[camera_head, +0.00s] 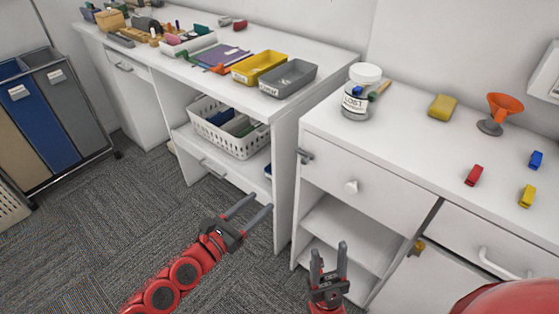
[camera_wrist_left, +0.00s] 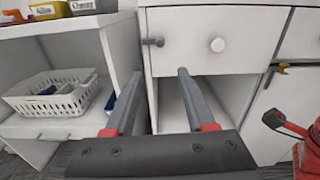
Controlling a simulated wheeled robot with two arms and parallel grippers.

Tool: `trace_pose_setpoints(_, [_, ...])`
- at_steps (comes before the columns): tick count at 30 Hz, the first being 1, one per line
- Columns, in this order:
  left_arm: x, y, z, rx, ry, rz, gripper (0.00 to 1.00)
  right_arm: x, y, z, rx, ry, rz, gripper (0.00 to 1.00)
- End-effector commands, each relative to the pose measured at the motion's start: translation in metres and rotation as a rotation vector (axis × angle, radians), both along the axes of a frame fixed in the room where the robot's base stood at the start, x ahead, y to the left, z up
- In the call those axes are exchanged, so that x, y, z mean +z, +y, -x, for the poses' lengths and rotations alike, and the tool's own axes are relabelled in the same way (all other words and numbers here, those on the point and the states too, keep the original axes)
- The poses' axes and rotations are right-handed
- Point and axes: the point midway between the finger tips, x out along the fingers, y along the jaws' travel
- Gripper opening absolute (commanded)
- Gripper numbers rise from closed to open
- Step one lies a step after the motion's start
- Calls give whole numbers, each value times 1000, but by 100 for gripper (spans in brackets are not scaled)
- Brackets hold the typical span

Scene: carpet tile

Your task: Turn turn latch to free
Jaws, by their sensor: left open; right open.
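A small grey turn latch (camera_head: 305,156) is at the upper left edge of a white drawer front (camera_head: 370,184) with a white round knob (camera_head: 351,186). It lies crosswise at the front's left edge and also shows in the left wrist view (camera_wrist_left: 153,41). My left gripper (camera_head: 254,208) is open and empty, lower than the latch and apart from it. In the left wrist view its fingers point toward the cabinet, below the latch. My right gripper (camera_head: 329,253) is open and empty in front of the lower open shelves. A brass-coloured fitting (camera_head: 417,247) is at the lower door's edge.
The white worktop holds a jar (camera_head: 360,96), a yellow sponge (camera_head: 442,107), an orange funnel (camera_head: 504,107) and small clips. The left bench carries trays (camera_head: 288,80) and has a basket (camera_head: 230,127) on its shelf. Bins (camera_head: 45,110) stand left. The carpet between is clear.

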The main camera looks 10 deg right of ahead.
Motion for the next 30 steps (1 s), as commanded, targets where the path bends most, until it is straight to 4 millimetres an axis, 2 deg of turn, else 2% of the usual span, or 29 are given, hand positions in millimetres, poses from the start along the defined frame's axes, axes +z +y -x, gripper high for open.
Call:
trace_pose_setpoints(8, [3, -17, -13, 2, -28, -15, 55, 3, 0, 0, 0, 0, 0, 50])
trace_pose_setpoints(17, [2, -54, -41, 2, -26, -14, 55, 3, 0, 0, 0, 0, 0, 50])
trace_pose_setpoints(30, [3, -119, -93, 5, -23, -7, 55, -1, 0, 0, 0, 0, 0, 50])
